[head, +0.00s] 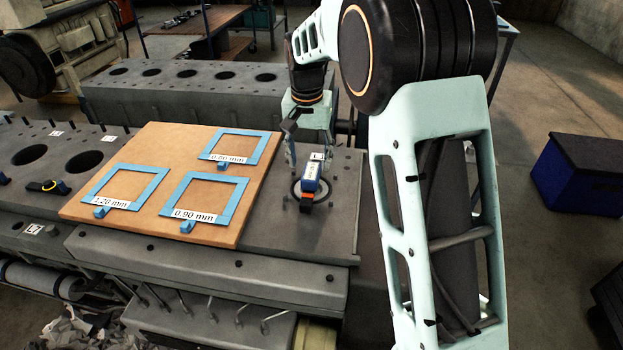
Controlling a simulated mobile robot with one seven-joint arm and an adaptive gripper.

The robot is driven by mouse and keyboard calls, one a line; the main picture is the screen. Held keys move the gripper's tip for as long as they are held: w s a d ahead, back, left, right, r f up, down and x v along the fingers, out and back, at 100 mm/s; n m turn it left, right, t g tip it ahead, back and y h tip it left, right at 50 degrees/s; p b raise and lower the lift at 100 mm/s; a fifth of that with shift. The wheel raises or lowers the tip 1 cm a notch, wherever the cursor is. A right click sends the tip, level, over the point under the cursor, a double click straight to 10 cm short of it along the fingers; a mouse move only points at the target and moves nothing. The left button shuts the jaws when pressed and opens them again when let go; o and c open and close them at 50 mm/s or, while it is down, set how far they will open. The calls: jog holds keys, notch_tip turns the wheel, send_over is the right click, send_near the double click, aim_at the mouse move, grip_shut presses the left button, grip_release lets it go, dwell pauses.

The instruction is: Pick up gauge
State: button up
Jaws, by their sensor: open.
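My gripper (308,172) points down from above. Its pale fingers are open, one on each side of the gauge in the picture. I cannot tell whether they touch it. My wrist hides part of the area behind the gauge.
A wooden board (150,218) with blue frames marked 0.60 mm, 0.90 mm and 1.20 mm lies left of the gauge. A black and yellow item (48,187) lies on the block further left. A dark blue box (578,172) stands on the floor at right.

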aim_at(311, 171)
jog(key=f, duration=0.5)
jog(key=shift+w+d+p, duration=0.15)
jog(key=shift+d+p, duration=0.1)
jog(key=shift+p, duration=0.1)
jog(key=shift+c, duration=0.5)
grip_shut()
